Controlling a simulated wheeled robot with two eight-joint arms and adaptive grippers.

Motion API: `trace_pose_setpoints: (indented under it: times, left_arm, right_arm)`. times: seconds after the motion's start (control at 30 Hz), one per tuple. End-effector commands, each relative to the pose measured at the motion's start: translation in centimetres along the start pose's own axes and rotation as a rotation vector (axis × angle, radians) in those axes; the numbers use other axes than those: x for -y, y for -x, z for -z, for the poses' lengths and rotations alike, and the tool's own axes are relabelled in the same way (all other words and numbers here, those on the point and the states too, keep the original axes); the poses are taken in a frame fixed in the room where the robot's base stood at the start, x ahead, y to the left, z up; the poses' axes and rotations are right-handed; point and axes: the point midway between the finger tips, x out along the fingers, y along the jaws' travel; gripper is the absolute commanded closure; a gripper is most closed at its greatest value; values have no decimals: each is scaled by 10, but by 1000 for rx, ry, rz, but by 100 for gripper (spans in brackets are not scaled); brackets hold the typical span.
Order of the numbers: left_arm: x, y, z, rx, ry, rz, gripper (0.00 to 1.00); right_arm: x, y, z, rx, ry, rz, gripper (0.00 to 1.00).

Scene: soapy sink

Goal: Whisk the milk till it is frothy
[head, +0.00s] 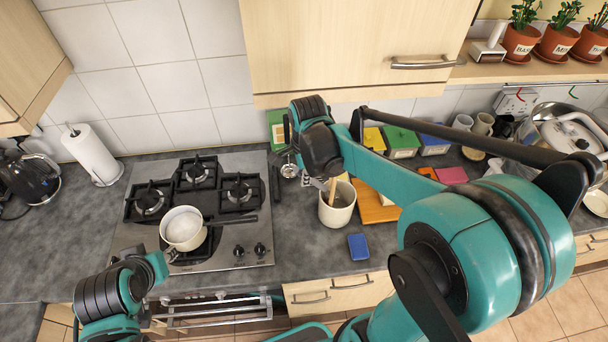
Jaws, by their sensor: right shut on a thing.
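A cream saucepan (182,235) with white milk (183,223) in it stands at the front of the hob. Its dark handle points right. My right gripper (289,150) is right of the hob and behind the utensil crock, partly hidden by its own wrist. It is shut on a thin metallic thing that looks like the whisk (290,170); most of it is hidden. It is apart from the saucepan. My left gripper (163,262) is at the saucepan's near left side. Its fingers are too small and covered to tell whether they are open or touch the pan.
A cream crock (337,212) with a wooden handle in it stands right of the hob (210,255). A blue block (358,246) lies in front of it. Boxes stand along the wall. A paper roll (92,153) and kettle (30,177) are at left.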

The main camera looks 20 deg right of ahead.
Motion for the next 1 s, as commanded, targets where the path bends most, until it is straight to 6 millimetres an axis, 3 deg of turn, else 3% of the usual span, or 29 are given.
trace_pose_setpoints:
  times: [1.0]
  left_arm:
    - [0,34,24,0,0,0,69]
  right_arm:
    - [7,55,0,0,0,0,100]
